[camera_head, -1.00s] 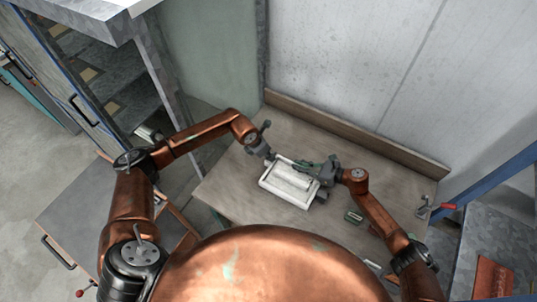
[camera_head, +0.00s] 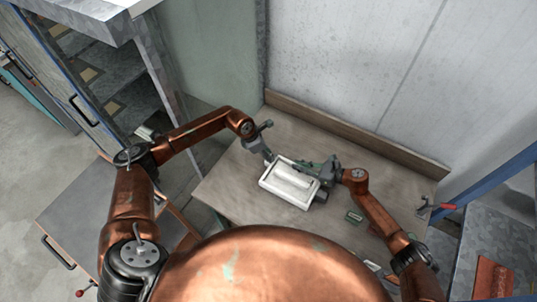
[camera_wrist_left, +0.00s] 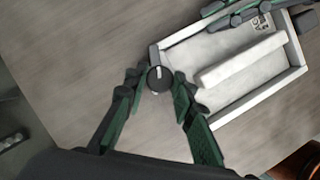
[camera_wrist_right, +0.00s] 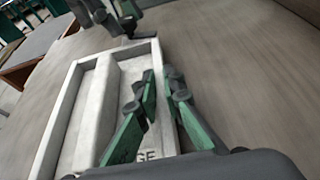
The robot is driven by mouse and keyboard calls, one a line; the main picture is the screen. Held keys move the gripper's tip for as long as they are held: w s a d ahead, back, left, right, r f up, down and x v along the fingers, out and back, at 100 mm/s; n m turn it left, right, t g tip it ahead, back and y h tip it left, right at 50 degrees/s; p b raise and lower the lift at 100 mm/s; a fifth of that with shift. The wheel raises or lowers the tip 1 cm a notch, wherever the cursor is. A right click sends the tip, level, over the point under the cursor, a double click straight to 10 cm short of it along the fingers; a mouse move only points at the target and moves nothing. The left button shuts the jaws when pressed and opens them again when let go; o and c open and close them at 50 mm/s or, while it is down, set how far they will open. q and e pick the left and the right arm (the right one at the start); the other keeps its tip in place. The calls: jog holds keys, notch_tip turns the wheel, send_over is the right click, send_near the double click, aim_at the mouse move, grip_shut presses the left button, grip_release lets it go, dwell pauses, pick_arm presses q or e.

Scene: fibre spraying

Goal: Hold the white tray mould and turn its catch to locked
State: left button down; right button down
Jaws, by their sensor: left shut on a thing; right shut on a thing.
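The white tray mould (camera_head: 280,192) lies on the wooden table, a shallow tray with a raised bar inside. In the left wrist view its bar (camera_wrist_left: 240,62) and printed marks show. The dark round catch (camera_wrist_left: 159,79) sits at a corner of the mould, with a light line on its top. My left gripper (camera_head: 269,158) has its fingers on either side of the catch, shut on it. My right gripper (camera_head: 325,172) is shut on the mould's side wall; in the right wrist view its fingers straddle that wall (camera_wrist_right: 162,105).
A small green-grey block (camera_head: 354,216) lies on the table right of the mould. A red-handled clamp (camera_head: 440,207) is at the table's right edge. A wooden ledge (camera_head: 350,138) runs along the back wall. The table left of the mould is bare.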

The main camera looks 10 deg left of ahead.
pick_arm(q)
jog(key=shift+m+g, duration=0.3)
jog(key=shift+m, duration=0.5)
jog(key=shift+h, duration=0.3)
jog(key=c, duration=1.7)
grip_release()
jog(key=shift+o, duration=0.2)
jog(key=n+t, duration=0.1)
jog(key=n, duration=0.1)
jog(key=n+y, duration=0.1)
jog(key=n, duration=0.2)
jog(key=shift+s+d+t, duration=0.1)
jog(key=shift+s+t, duration=0.05)
jog(key=shift+t, duration=0.25)
jog(key=v, duration=1.2)
jog(key=shift+d+n+y, duration=0.25)
jog(key=shift+n+y, duration=0.05)
jog(key=shift+n, duration=0.1)
